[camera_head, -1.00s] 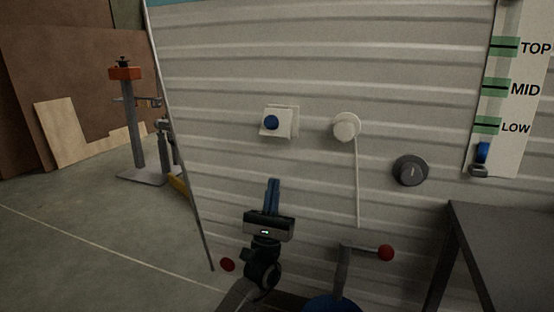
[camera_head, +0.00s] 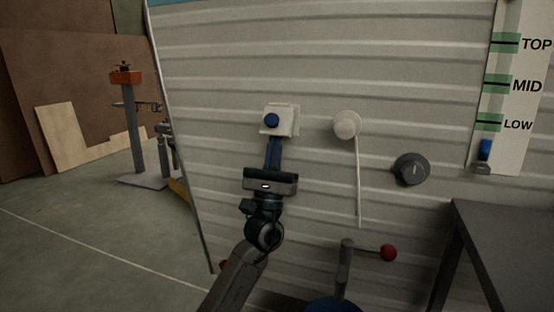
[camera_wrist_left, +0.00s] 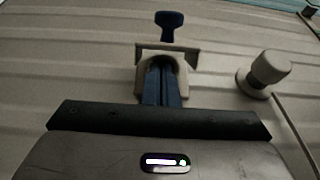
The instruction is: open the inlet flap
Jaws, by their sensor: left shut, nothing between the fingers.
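The inlet flap (camera_head: 284,128) is a small white square plate with a blue knob (camera_head: 271,120) on the ribbed camper wall. My left gripper (camera_head: 273,140) is shut and empty, its blue fingers pointing up, with the tips just below the flap's lower edge. In the left wrist view the fingers (camera_wrist_left: 163,68) reach up in front of the pale inlet housing (camera_wrist_left: 191,88). There the flap (camera_wrist_left: 150,49) shows as a thin edge above the tips, with the blue knob (camera_wrist_left: 170,22) beyond it. I cannot tell whether the fingertips touch the flap. My right gripper is not in view.
A white round cap (camera_head: 346,125) with a hanging cord is right of the flap, and a dark dial (camera_head: 411,169) is further right. A red-knobbed lever (camera_head: 388,252) stands below. A dark table (camera_head: 505,225) is at right. The wall left of the flap is clear.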

